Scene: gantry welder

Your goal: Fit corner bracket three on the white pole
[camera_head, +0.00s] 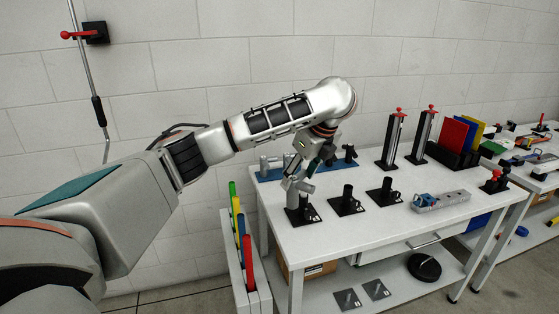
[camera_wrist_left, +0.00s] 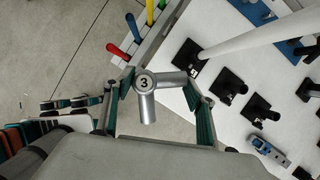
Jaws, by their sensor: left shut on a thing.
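Corner bracket three (camera_wrist_left: 145,83), a silver angled tube piece with a round "3" mark, is between the fingers of my left gripper (camera_wrist_left: 160,84) in the left wrist view. In the head view the left gripper (camera_head: 299,184) is over the near left of the table and looks shut on the bracket. The white pole (camera_wrist_left: 262,36) runs from a black base (camera_wrist_left: 190,60) toward the upper right in the left wrist view. The bracket is apart from it there. I cannot make out the pole in the head view. My right gripper is not in view.
More black bases with posts (camera_head: 348,204) stand on the white table (camera_head: 345,240). A blue plate (camera_head: 268,173) is behind the gripper. A rack of coloured rods (camera_head: 248,265) stands left of the table.

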